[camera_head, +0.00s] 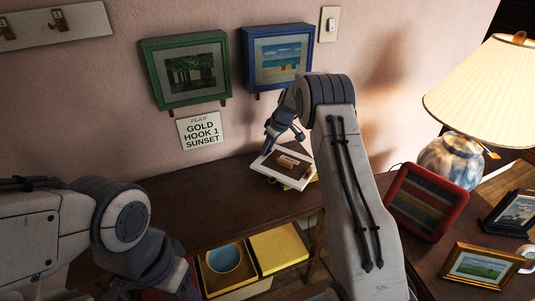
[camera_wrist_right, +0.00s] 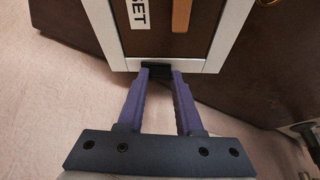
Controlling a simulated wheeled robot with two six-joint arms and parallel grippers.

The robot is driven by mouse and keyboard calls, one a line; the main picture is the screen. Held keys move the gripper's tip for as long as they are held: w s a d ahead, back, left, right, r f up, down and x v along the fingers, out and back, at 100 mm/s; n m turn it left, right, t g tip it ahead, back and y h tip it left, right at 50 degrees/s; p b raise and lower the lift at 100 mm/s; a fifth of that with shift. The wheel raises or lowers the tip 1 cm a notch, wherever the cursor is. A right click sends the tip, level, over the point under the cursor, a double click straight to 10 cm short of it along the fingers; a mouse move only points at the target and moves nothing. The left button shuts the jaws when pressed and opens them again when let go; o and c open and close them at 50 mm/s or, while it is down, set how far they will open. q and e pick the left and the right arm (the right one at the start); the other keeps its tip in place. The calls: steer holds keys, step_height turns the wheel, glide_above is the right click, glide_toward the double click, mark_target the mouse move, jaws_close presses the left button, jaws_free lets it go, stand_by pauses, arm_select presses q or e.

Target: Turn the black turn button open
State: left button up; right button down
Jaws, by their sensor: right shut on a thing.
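A white picture frame (camera_head: 261,166) lies with its brown back up on the dark console table; it also shows in the right wrist view (camera_wrist_right: 106,38). The black turn button (camera_wrist_right: 156,72) sits at the frame's near edge in that view. My right gripper (camera_wrist_right: 159,73) is shut on it, one purple finger on each side. In the head view my right gripper (camera_head: 284,137) is small above the frame, and the button cannot be made out. My left arm is at the lower left; its fingers do not show.
Green (camera_head: 185,69) and blue (camera_head: 278,56) frames hang on the wall above a card (camera_head: 199,130) reading gold, hook 1, sunset. A lamp (camera_head: 484,90), a red frame (camera_head: 426,202) and a gold frame (camera_head: 481,266) stand at right.

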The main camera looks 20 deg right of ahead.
steer(key=shift+n+b, duration=0.35)
steer(key=shift+n, duration=0.15)
steer(key=c, duration=0.6)
jaws_free()
steer(key=shift+o, duration=0.2)
steer(key=v, duration=1)
steer(key=shift+d+r+b, duration=0.25)
steer(key=shift+b, duration=0.05)
steer(key=shift+w+a, duration=0.1)
steer(key=shift+w, duration=0.05)
